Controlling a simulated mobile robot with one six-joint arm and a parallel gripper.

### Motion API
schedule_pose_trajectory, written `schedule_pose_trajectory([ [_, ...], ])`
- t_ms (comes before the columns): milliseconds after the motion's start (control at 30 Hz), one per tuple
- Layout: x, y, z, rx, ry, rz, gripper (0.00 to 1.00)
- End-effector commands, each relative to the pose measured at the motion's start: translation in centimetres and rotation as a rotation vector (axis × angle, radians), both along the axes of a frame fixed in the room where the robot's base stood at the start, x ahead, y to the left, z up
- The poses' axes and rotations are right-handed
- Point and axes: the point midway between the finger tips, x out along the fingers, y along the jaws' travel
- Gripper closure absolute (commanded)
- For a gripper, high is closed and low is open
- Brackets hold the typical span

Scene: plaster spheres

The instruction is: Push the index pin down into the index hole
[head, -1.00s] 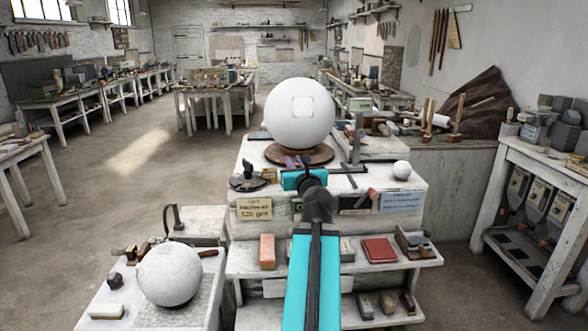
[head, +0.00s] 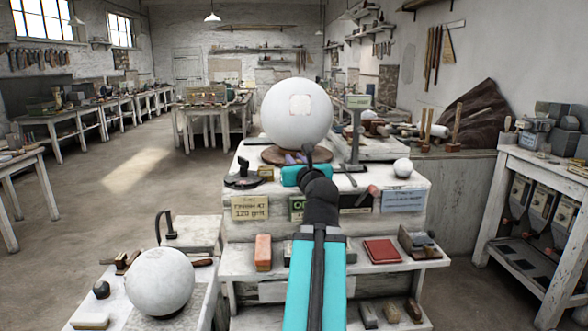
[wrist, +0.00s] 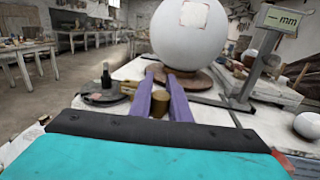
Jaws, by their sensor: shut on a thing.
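My gripper (wrist: 160,78) shows two purple fingers in the wrist view, shut on a short brass-brown cylinder (wrist: 158,107) that I take for the index pin. The fingers point at the round brown turntable (wrist: 197,82) under the large white plaster sphere (wrist: 190,35). In the head view my gripper (head: 291,158) is at the turntable's front edge, below the sphere (head: 297,113). My own arm and gripper hide the pin there. I cannot make out the index hole in either view, nor whether the pin touches it.
A grey gauge stand with a display (wrist: 277,18) rises right of the turntable. A black disc with a dark knob (wrist: 103,88) lies to the left. A small white ball (head: 402,167) sits at the bench's right. A second plaster sphere (head: 160,281) stands lower left.

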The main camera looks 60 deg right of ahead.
Motion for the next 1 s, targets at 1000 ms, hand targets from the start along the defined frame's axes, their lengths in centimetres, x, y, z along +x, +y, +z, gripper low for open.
schedule_pose_trajectory([
  [1000, -1.5, 1.5, 0.2, 0.001, 0.001, 0.000, 1.00],
])
